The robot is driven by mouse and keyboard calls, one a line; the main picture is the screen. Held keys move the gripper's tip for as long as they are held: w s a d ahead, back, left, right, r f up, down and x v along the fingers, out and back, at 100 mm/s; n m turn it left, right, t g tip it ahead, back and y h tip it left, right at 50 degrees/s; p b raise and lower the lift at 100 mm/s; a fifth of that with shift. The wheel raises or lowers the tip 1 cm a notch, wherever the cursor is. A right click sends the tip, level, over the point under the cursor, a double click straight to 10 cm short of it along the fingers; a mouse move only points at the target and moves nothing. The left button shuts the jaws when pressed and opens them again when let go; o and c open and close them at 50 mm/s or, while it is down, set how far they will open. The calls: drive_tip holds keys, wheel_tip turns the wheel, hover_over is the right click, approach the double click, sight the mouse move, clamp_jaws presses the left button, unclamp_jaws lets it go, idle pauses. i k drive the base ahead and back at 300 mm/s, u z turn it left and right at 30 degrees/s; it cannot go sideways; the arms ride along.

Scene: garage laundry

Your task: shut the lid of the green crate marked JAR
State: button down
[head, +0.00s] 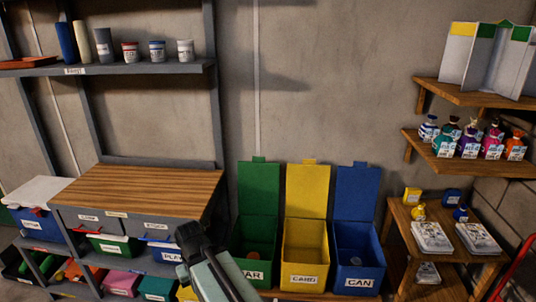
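The green crate (262,267) stands at the bottom centre in the head view. Its front label ends in "AR"; the first letter is partly hidden by my arm. Its green lid (258,190) is open and stands upright against the wall, with a small tab on its top edge. My arm rises from the bottom edge to a dark end piece (190,236), left of the crate, and covers the crate's lower left corner. I cannot make out gripper fingers or whether they are open or shut.
A yellow CARD crate (304,266) and a blue CAN crate (358,267) stand to the right, lids upright. A wood-topped bench (140,186) with bins is at left. Stepped wooden shelves (408,222) are at right. The wall above the lids is clear.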

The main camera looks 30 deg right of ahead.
sight(259, 180)
drive_tip(key=u, duration=0.05)
drive_tip(key=i, duration=0.9)
